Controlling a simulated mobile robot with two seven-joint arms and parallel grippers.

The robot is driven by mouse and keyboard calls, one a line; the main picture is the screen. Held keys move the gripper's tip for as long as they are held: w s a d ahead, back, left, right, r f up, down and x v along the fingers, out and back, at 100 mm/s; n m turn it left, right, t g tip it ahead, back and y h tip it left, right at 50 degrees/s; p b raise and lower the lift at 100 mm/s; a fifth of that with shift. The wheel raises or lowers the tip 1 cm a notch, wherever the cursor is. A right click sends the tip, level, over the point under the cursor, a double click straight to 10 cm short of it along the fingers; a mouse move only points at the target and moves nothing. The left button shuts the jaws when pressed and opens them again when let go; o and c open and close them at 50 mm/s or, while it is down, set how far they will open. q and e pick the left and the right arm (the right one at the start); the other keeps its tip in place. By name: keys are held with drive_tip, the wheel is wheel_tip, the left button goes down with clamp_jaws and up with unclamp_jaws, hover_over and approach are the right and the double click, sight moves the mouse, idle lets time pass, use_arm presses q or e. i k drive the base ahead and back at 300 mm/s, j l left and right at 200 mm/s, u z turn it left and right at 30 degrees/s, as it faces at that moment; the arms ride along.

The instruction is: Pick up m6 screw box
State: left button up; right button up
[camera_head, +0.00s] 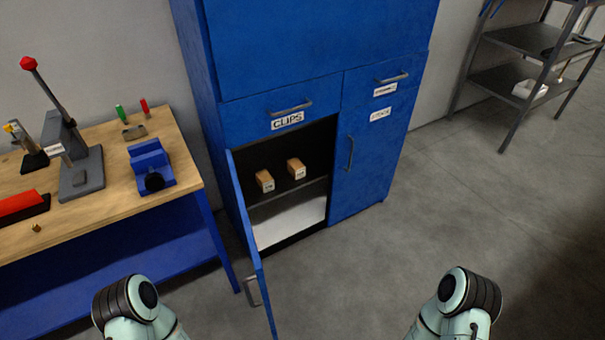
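Two small brown boxes with white labels stand on the shelf inside the open left part of the blue cabinet (316,45). The left box (264,180) and the right box (296,168) stand a little apart. The label text is too small to read, so I cannot tell which is the m6 screw box. Parts of my two arms show at the bottom left and bottom right, well short of the cabinet. Neither gripper is in view.
The cabinet's left door (245,235) stands open towards me. The right door (362,150) is shut. A wooden-topped workbench (110,210) with a blue vise (150,167) stands at the left. A grey metal rack (515,80) stands at the back right. The floor (430,220) at the right is clear.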

sight(296, 168)
drive_tip(key=l+u, duration=0.15)
drive_tip(key=l, duration=0.95)
drive_tip(key=i+l+u, duration=0.1)
drive_tip(key=i+l, duration=0.25)
drive_tip(key=i, duration=0.2)
drive_tip(key=i+l+u, duration=0.15)
drive_tip(key=i+l, duration=0.3)
drive_tip(key=i, duration=1.3)
drive_tip(key=j+u, duration=0.05)
